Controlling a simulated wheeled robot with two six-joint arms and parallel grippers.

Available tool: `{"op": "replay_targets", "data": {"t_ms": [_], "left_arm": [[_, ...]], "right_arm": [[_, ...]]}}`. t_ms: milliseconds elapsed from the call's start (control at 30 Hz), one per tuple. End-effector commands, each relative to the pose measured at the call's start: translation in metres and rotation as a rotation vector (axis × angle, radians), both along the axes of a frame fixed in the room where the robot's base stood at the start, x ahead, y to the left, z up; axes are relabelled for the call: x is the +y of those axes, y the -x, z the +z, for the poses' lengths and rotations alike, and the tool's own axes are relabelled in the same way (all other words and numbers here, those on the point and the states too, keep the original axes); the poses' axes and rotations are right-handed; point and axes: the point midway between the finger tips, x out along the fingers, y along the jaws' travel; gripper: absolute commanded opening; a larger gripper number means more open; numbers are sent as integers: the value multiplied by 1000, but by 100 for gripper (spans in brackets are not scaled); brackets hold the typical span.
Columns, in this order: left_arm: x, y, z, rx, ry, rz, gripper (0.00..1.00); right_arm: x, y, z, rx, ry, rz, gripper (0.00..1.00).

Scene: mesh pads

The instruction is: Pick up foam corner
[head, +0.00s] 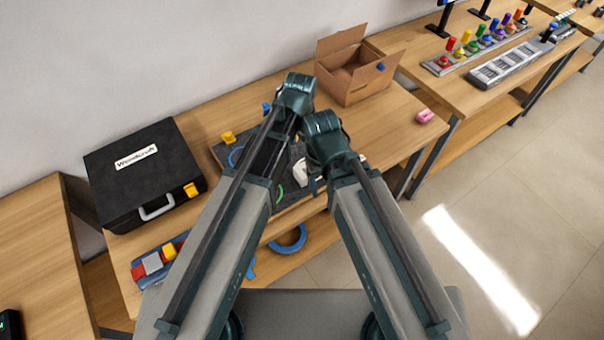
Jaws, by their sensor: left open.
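I cannot tell for certain which piece is the foam corner. A small pink piece (425,116) lies near the right end of the workbench, and a yellow piece (229,138) sits at the back left of a dark mesh pad (222,152). Another yellow piece (191,190) is at the front right of the black case. My right gripper is not visible.
The black case (130,178) stands on the left of the bench. An open cardboard box (352,82) stands at the back right. A tray of coloured blocks (150,264) lies at the front left. A blue ring (288,240) is on the lower shelf. Bench between box and pink piece is clear.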

Motion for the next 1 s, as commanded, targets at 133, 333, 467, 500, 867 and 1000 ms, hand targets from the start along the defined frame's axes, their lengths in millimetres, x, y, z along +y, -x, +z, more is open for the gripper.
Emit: {"op": "replay_targets", "data": {"t_ms": [133, 333, 467, 500, 867, 1000], "left_arm": [[0, 0, -23, 0, 0, 1, 100], [0, 0, -53, 0, 0, 2, 100], [0, -1, -71, 0, 0, 2, 100], [0, -1, -75, 0, 0, 2, 100], [1, -1, -82, 0, 0, 2, 100], [1, -3, -94, 0, 0, 3, 100]], "right_arm": [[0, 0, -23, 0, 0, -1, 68], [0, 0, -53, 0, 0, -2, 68], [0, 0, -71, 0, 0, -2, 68], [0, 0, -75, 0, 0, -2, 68], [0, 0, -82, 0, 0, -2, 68], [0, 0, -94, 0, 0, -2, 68]]}}
